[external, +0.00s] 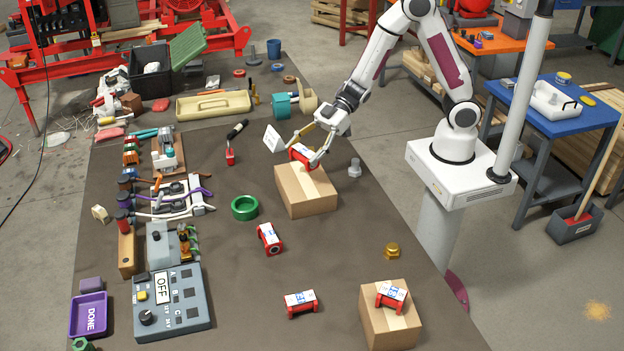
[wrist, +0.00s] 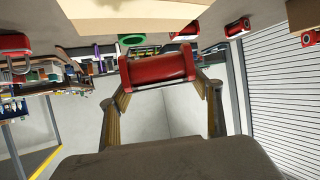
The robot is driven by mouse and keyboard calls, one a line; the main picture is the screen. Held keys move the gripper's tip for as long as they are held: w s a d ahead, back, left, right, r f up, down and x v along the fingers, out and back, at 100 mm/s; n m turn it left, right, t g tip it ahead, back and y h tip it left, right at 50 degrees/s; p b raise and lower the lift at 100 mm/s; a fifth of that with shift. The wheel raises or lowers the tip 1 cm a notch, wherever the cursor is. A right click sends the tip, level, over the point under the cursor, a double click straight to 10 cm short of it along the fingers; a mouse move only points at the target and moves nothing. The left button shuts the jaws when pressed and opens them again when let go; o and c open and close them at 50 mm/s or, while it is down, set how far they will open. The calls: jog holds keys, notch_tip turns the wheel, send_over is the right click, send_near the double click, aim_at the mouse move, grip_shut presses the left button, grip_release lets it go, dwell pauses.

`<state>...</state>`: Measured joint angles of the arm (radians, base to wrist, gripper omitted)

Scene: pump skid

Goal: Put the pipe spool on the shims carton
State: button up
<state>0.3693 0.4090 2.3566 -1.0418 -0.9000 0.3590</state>
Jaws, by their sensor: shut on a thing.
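My gripper (external: 304,154) is shut on a red pipe spool with a white label (external: 299,152). The spool also fills the space between the fingers in the wrist view (wrist: 158,68). It is held over the back part of a brown carton (external: 306,198); I cannot tell if it touches the top. A second carton (external: 391,328) stands at the front right with a similar spool (external: 391,296) on top. I cannot read which carton is for shims. Two more such spools lie on the table, one tilted (external: 269,239) and one at the front (external: 301,303).
A white plate (external: 273,138) stands just left of my gripper. A brass nut (external: 392,251) lies at the right. The table between the cartons is mostly clear.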

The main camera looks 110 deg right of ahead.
jog(key=shift+f, duration=0.75)
jog(key=shift+f, duration=0.1)
jog(key=shift+f, duration=2)
jog(key=shift+f, duration=0.15)
jog(key=o, duration=1.3)
jog(key=shift+o, duration=0.2)
